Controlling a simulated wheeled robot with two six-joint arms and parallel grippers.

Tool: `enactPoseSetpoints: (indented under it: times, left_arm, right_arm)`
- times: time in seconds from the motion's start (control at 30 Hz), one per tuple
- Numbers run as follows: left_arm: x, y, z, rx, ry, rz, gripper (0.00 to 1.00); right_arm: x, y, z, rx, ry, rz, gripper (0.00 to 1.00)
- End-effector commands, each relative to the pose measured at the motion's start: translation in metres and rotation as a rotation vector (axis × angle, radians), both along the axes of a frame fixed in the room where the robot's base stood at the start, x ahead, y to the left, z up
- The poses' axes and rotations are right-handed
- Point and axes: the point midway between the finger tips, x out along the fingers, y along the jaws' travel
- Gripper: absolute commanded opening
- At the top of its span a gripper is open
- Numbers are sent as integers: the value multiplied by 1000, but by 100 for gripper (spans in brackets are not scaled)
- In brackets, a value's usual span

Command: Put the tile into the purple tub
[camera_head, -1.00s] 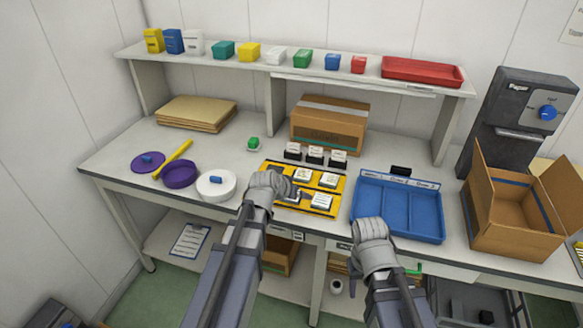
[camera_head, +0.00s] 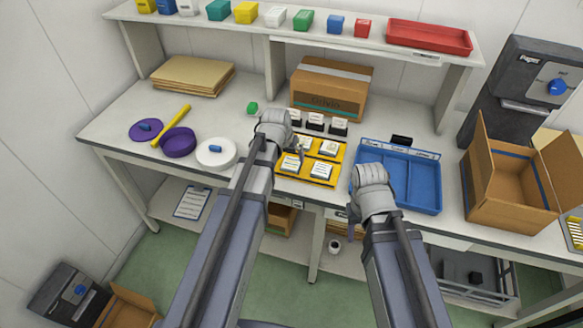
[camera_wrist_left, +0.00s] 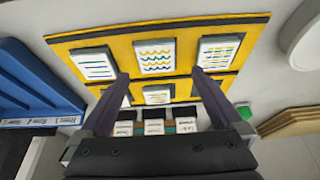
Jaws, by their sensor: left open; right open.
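Several white tiles with printed patterns lie on the yellow board (camera_head: 306,178). In the left wrist view, a wavy-line tile (camera_wrist_left: 155,57) lies between the fingertips of my left gripper (camera_wrist_left: 160,74), with a striped tile (camera_wrist_left: 95,63) and another patterned tile (camera_wrist_left: 217,53) beside it. The left gripper (camera_head: 299,148) is open and empty over the board; its arm hides part of it. The purple tub (camera_head: 178,143) stands open at the left of the table, its purple lid (camera_head: 140,133) lying beside it. My right gripper (camera_head: 354,211) is open near the blue tray.
A yellow stick (camera_head: 172,125) lies by the purple lid.

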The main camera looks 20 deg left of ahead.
Motion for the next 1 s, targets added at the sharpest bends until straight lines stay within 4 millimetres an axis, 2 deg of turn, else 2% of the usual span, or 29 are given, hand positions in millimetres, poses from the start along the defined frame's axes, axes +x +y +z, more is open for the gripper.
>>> enactPoseSetpoints:
  times: [0.23, 0.6, 0.87, 1.0]
  left_arm:
    - [2, -1, -8, 0, -1, -1, 100]
    - [14, -6, -50, 0, -1, 0, 100]
    - [15, -6, -49, 0, -1, 0, 100]
    - [15, -6, -49, 0, -1, 0, 88]
  right_arm:
    - [0, 0, -8, 0, 0, 0, 50]
    - [0, 0, -50, 0, 0, 0, 50]
    - [0, 0, -49, 0, 0, 0, 50]
    - [0, 0, -49, 0, 0, 0, 50]
